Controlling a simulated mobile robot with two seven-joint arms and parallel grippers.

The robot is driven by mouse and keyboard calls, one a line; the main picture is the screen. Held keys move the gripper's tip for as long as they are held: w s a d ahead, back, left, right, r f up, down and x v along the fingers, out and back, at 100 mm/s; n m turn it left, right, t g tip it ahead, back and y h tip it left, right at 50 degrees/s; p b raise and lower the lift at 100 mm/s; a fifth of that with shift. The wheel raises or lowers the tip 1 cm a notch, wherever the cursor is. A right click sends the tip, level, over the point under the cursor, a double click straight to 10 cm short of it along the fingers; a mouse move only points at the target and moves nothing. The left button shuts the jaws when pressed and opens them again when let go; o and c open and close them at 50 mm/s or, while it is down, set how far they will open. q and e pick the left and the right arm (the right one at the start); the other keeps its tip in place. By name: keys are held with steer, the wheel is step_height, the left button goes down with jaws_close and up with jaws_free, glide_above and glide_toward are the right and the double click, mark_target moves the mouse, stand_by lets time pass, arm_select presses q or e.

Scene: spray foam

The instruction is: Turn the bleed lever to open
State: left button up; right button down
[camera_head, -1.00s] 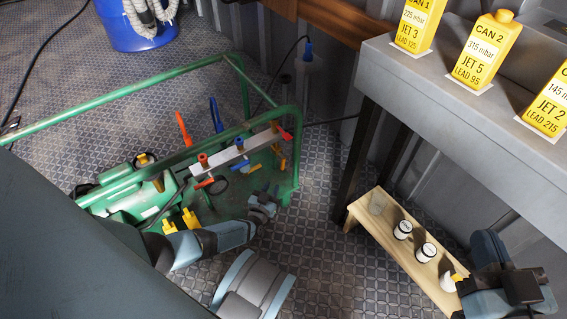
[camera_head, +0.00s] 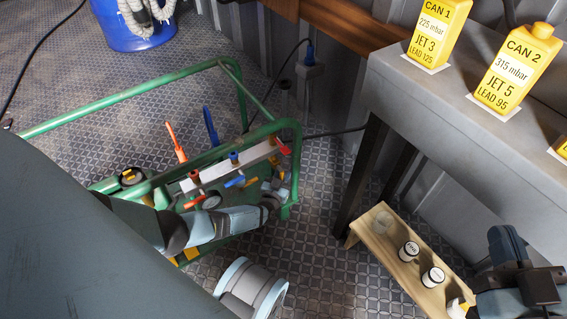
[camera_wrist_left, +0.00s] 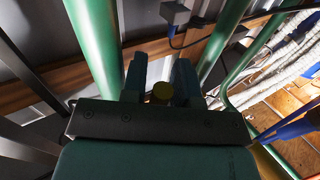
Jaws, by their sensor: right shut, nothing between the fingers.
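A pale manifold bar (camera_head: 212,172) with coloured levers sits inside a green tube frame (camera_head: 130,97). An orange lever (camera_head: 175,142) and a blue lever (camera_head: 211,126) stand up behind it, and a red one (camera_head: 284,148) is at its right end. A lower blue handle (camera_head: 236,182) is at the front. No label shows which is the bleed lever. My right gripper (camera_head: 473,300) is shut and empty by the low bench.
A grey table (camera_head: 470,110) with yellow cans (camera_head: 436,35) stands at right. A low wooden bench (camera_head: 385,250) holds small white-lidded jars (camera_head: 408,251). A blue bucket (camera_head: 125,28) is at back left. Green tubes stand close around my left gripper.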

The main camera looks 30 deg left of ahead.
arm_select(q)
jaws_close()
steer(key=shift+w+d+r+n+t, duration=0.1)
steer(key=shift+w+n+t, duration=0.25)
steer(key=shift+t, duration=0.25)
jaws_free()
steer(key=shift+s, duration=0.15)
